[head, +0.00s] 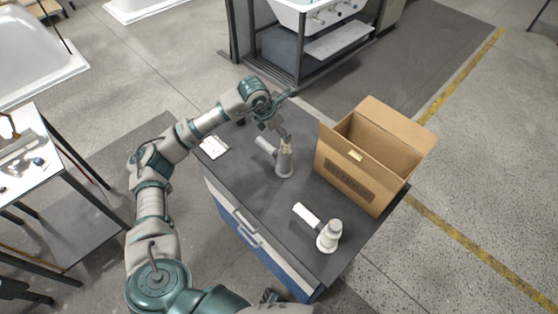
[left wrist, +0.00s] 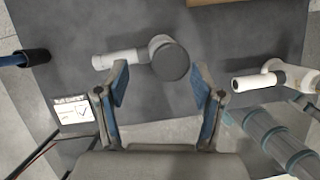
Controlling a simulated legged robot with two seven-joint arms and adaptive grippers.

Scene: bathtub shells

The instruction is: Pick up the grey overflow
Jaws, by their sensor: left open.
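The grey overflow (head: 284,162) stands on the dark bench top, with a pale side tube pointing to the upper left. In the left wrist view its round grey cap (left wrist: 171,62) faces the camera. My left gripper (head: 284,138) is open just above it, partly hiding its top. In the left wrist view the open fingers of my left gripper (left wrist: 161,82) stand on either side of the lower edge of the cap, and nothing is held. Whether they touch it cannot be told.
A white overflow (head: 328,236) stands nearer the bench's front corner. An open cardboard box (head: 347,177) stands on the bench to the right. A white card (head: 214,147) lies at the left edge. The bench top (head: 245,185) is bare between them.

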